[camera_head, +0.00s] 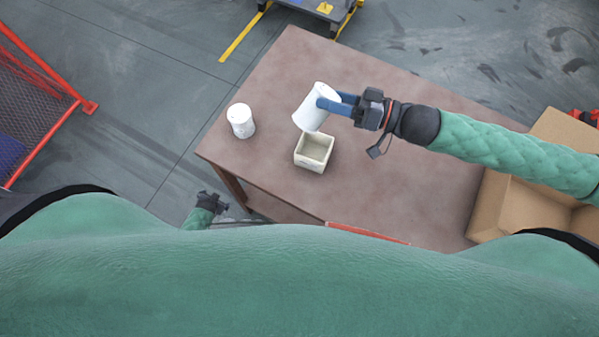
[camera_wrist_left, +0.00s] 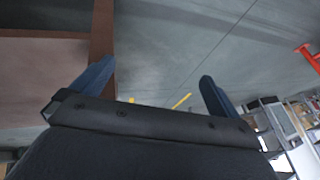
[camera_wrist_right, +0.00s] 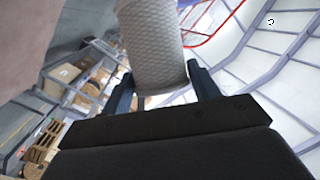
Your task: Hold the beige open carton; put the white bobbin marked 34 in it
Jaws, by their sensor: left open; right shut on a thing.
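My right gripper (camera_head: 330,102) is shut on a white bobbin (camera_head: 311,113) and holds it tilted above the table, just over the back edge of the carton. In the right wrist view this bobbin (camera_wrist_right: 152,40) sits between the two fingers and shows a textured side. No number is readable on it. The beige open carton (camera_head: 309,164) stands on the table, looks empty in its visible part, and no gripper touches it. Another white bobbin (camera_head: 241,122) stands upright to its left, its marking unreadable. My left gripper (camera_head: 212,202) is low beside the table's near left edge; its fingers (camera_wrist_left: 152,85) are apart and empty.
The brown table (camera_head: 400,190) has clear room around the carton. A large open cardboard box (camera_head: 519,205) is at the right, under my right arm. A red mesh barrier (camera_head: 45,95) stands on the floor at the left. A wheeled cart (camera_head: 325,8) is beyond the table.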

